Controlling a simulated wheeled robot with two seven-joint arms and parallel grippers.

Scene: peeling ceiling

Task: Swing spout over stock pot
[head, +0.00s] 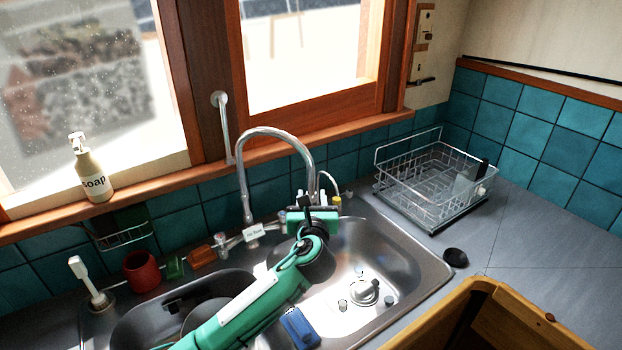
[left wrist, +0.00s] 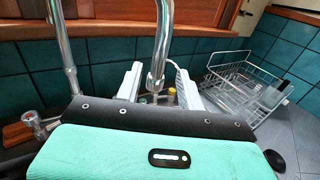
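The metal spout (head: 275,132) arcs up from its base behind the sink and comes down on the right, over the right basin's back edge. My left gripper (head: 314,202) is at the spout's lower end. In the left wrist view, its two pale fingers stand apart on either side of the spout end (left wrist: 157,70), with a gap visible on each side. A dark round vessel (head: 205,316) sits in the left basin, partly hidden by my left arm. I cannot tell if it is the stock pot. My right gripper is not in view.
The right basin (head: 405,250) holds a small metal piece (head: 364,291) and a blue sponge-like item (head: 299,327). A wire dish rack (head: 430,190) stands right of the sink. A soap bottle (head: 91,172) stands on the sill. A wooden frame (head: 490,300) fills the lower right.

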